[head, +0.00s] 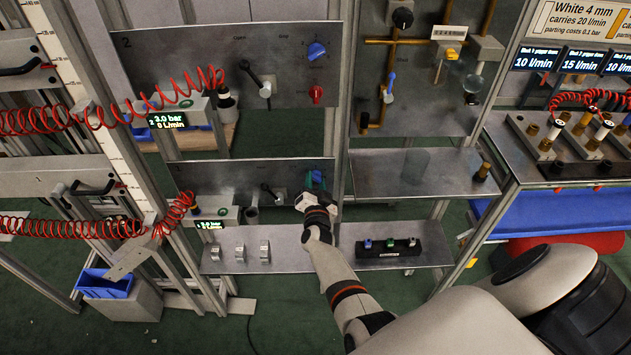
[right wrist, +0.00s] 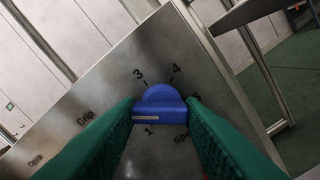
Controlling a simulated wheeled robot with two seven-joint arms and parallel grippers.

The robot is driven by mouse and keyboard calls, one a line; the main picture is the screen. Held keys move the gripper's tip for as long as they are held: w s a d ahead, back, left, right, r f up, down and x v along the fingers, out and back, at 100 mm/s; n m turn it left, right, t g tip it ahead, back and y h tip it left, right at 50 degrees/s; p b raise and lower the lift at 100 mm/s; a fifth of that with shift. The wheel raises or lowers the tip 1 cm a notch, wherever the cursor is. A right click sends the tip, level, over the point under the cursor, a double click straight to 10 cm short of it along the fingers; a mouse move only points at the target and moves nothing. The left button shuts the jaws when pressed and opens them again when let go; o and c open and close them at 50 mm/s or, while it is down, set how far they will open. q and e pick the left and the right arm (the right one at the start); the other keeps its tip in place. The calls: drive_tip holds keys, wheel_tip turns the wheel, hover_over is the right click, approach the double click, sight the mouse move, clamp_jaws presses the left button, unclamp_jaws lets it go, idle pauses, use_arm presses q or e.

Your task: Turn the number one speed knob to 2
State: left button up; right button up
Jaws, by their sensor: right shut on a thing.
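The number one panel (head: 245,178) is the lower metal plate in the head view. Its blue speed knob (right wrist: 160,104) shows in the right wrist view, with 1, 3, 4 and 5 printed around it. The 2 is not visible; the left finger covers that side. A tan stripe lies on the left part of the knob's bar. My right gripper (right wrist: 160,118) is shut on the knob, a green pad on each side. In the head view my right gripper (head: 315,186) is at the panel's right end and largely hides the knob. My left gripper is not in view.
The number two panel (head: 230,65) above has its own blue knob (head: 316,50) and a red knob (head: 316,94). A black-handled lever (head: 270,193) is left of my right gripper. A shelf below holds metal rings (head: 240,250) and a black block (head: 400,253).

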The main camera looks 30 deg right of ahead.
drive_tip(key=shift+f+n, duration=0.1)
drive_tip(key=shift+n, duration=0.5)
drive_tip(key=o, duration=1)
